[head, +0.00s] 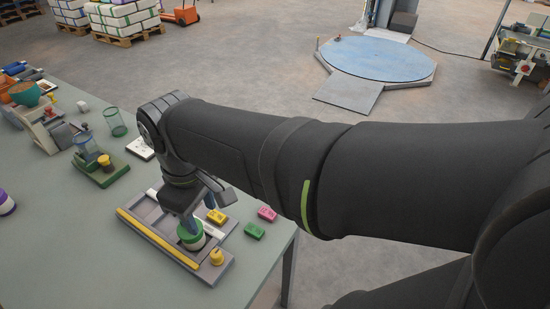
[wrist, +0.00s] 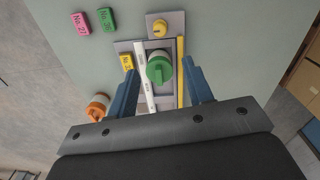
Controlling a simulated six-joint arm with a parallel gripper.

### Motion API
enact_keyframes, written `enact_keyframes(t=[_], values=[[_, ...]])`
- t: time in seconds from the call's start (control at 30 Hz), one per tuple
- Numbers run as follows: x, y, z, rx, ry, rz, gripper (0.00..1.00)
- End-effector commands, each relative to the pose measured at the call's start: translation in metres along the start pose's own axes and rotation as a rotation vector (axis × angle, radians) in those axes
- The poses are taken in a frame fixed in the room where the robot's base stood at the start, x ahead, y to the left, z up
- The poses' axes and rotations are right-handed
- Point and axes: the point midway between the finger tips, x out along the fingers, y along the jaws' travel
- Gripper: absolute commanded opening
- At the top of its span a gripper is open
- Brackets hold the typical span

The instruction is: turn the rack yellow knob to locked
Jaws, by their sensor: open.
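The yellow knob (head: 216,257) sits at the near right end of the grey rack (head: 222,268). In the wrist view the yellow knob (wrist: 158,27) is on a grey plate at the top, beyond my fingertips. Its locked or unlocked setting is too small to read. My gripper (head: 190,215) is open, pointing down over the rack. In the wrist view its blue fingers (wrist: 162,76) stand apart, one on each side of a green-topped white jar (wrist: 159,67). The jar (head: 190,236) stands in the rack; I cannot tell whether a finger touches it. The knob is clear of the fingers.
A yellow bar (head: 158,238) and a white bar (wrist: 145,82) run along the rack. Yellow (head: 217,216), green (head: 254,230) and pink (head: 267,213) labelled blocks lie nearby. An orange-topped jar (wrist: 97,107) stands beside the rack. The table's edge is close on the right.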

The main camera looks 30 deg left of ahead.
Motion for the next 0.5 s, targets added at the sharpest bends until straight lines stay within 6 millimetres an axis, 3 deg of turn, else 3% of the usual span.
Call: enact_keyframes(t=[0.5], values=[[0.111, -0.001, 0.001, 0.001, -0.007, -0.002, 0.47]])
